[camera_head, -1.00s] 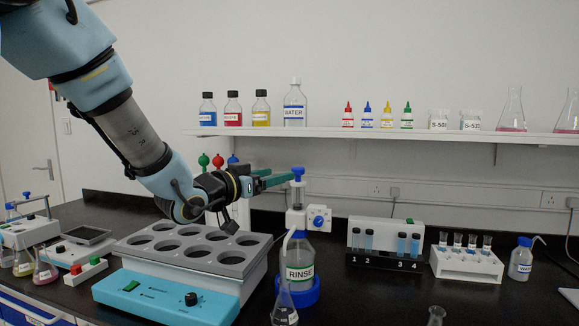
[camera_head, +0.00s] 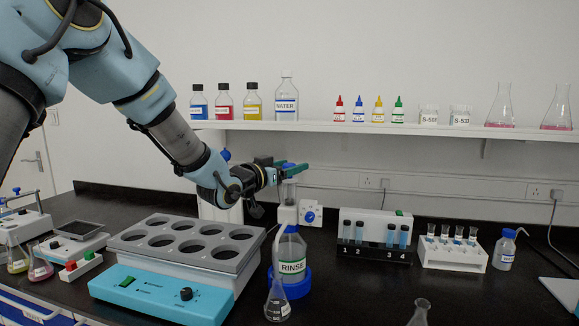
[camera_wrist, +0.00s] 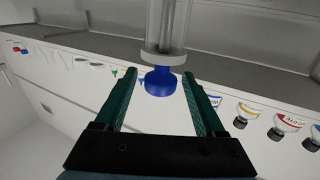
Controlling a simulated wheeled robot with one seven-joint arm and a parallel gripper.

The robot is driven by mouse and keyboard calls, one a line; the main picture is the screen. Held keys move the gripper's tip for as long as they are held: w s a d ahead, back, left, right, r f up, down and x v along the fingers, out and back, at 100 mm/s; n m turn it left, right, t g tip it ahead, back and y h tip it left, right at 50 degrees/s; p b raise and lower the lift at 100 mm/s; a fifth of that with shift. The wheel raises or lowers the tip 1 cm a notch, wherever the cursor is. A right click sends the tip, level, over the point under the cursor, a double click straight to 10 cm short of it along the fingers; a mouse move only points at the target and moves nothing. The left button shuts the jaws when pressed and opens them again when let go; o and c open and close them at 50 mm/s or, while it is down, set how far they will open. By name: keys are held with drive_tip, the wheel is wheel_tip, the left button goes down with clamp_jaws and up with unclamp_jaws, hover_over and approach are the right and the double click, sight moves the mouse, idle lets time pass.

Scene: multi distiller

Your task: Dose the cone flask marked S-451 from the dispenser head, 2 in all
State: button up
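The dispenser head (camera_head: 288,214) sits on a bottle marked RINSE (camera_head: 292,266), in a blue base ring. Its clear cylinder is raised, with a blue knob on top. A cone flask (camera_head: 277,302) stands in front of the bottle, near the spout; its label is too small to read. My gripper (camera_head: 291,168) is level with the top of the dispenser head. In the wrist view its green fingers (camera_wrist: 154,80) are apart on either side of the blue knob (camera_wrist: 161,82), with gaps visible beside it.
A heating block with several wells (camera_head: 188,242) stands to the left. A rack with numbered vials (camera_head: 376,257) and a white tube rack (camera_head: 452,256) stand to the right. Another flask (camera_head: 419,312) is at the front edge. A bottle shelf (camera_head: 400,129) runs behind.

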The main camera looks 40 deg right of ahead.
clamp_jaws()
idle(0.3)
idle(0.9)
